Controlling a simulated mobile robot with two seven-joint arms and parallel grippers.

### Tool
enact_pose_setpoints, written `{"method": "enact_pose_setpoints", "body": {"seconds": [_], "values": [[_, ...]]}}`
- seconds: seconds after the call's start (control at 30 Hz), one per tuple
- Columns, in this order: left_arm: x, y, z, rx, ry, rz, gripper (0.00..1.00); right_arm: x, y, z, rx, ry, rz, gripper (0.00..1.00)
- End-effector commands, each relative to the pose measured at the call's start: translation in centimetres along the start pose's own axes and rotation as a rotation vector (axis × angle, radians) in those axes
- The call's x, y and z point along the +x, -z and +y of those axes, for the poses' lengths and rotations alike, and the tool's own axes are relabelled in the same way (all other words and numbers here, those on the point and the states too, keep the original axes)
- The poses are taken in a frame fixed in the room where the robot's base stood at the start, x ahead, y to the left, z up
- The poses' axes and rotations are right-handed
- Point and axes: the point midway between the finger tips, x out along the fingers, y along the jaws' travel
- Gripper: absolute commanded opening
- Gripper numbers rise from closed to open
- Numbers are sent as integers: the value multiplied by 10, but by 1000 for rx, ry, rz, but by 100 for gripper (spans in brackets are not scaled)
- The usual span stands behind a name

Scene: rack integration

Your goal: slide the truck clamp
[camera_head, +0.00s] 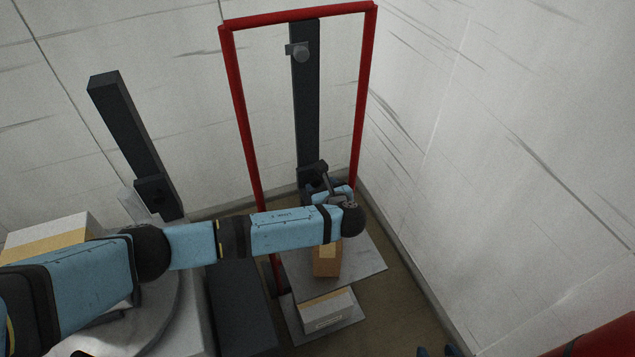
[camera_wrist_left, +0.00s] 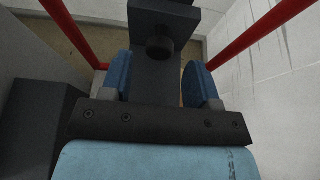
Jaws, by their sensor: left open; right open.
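The hand truck has a red tube frame (camera_head: 242,120) and a dark upright bar (camera_head: 306,100) in its middle. A dark clamp (camera_head: 314,171) sits low on that bar in the head view. In the left wrist view, a dark block with a round knob (camera_wrist_left: 160,47) shows just beyond and between my fingers. My left gripper (camera_head: 325,191) is at the low clamp, partly hidden by my wrist. Its blue fingers (camera_wrist_left: 161,80) are open, one on each side of the dark bar; contact cannot be told. My right gripper (camera_head: 438,351) barely shows at the bottom edge.
A grey knob fitting (camera_head: 299,51) is near the bar's top. Another dark post (camera_head: 126,130) stands at left. Walls close in behind and at right.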

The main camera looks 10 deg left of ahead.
Motion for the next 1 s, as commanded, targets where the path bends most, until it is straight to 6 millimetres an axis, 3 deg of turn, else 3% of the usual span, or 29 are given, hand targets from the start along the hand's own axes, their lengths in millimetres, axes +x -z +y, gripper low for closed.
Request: {"method": "enact_pose_setpoints", "body": {"seconds": [0.2,0.4,0.6,1.0], "values": [[-53,0,0,-1,3,3,55,-2,2,0,-3,0,2,54],[-86,1,0,0,1,2,55,-2,3,0,-4,0,5,54],[-99,0,0,1,-1,1,55,-2,3,0,-6,0,5,54],[-100,0,0,0,-1,1,55,-2,1,0,-6,0,1,54]]}}
